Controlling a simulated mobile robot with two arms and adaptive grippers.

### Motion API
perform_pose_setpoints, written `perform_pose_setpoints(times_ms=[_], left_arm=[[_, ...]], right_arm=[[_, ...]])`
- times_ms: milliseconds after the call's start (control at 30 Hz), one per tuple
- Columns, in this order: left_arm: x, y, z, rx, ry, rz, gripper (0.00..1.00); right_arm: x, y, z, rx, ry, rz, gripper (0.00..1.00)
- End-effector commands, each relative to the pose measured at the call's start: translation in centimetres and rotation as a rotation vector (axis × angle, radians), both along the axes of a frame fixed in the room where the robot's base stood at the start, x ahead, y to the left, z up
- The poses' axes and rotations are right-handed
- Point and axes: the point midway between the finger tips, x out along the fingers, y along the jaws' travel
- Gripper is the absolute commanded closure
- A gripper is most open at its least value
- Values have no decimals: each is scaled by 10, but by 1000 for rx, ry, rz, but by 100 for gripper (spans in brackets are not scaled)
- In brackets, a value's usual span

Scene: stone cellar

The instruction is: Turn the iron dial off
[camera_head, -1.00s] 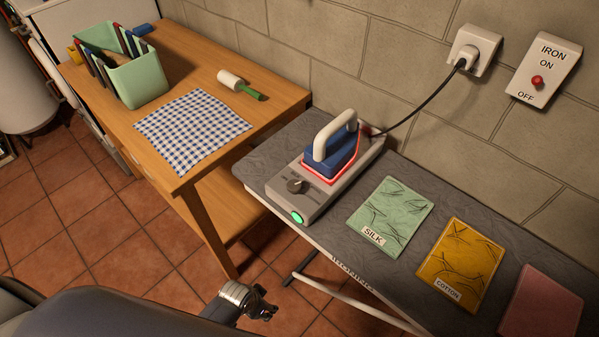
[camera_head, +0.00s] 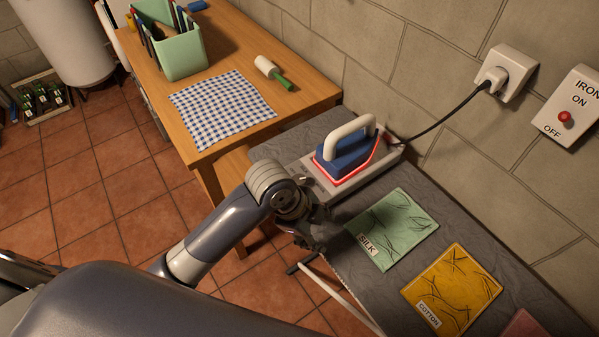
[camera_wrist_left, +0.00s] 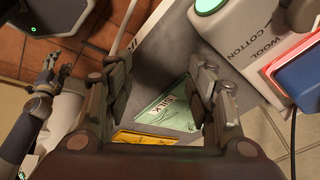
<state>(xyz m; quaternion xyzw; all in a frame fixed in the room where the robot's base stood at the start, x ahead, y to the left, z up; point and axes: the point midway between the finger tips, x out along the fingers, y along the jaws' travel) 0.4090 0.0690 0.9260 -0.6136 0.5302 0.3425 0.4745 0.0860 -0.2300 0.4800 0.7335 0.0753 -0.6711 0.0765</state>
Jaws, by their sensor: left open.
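The iron dial is a dark knob on the light grey base (camera_head: 396,158) under the blue iron (camera_head: 346,155). In the head view my left arm hides most of the dial. In the left wrist view the dial (camera_wrist_left: 303,14) shows at the top right edge, beside the WOOL and COTTON lettering; its setting is unclear. A green light (camera_wrist_left: 208,4) glows near it. My left gripper (camera_head: 318,228) is open and empty, near the ironing board's edge; its fingers also show in the left wrist view (camera_wrist_left: 165,92). My right gripper (camera_wrist_left: 60,70) shows small in the left wrist view.
Green SILK (camera_head: 392,228) and yellow COTTON (camera_head: 452,288) cloths lie on the grey board (camera_head: 345,125). A cord runs to the wall socket (camera_head: 505,72). An IRON switch with a red knob (camera_head: 565,116) is on the wall. A wooden table (camera_head: 235,50) stands left.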

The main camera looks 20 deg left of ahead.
Motion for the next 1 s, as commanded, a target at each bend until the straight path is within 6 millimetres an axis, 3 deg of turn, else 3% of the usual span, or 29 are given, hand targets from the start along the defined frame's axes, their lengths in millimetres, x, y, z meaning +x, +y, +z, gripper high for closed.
perform_pose_setpoints(times_ms=[267,600,800,1000], left_arm=[[46,0,39,181,-110,-642,49],[97,51,109,388,-123,-1340,49],[110,74,137,423,-105,-1529,49],[110,78,132,422,-97,-1566,49]], right_arm=[[0,-1,1,-1,1,0,49],[0,-7,1,-9,0,1,49],[1,-7,1,-9,-1,0,49],[2,-7,5,-9,-2,0,49]])
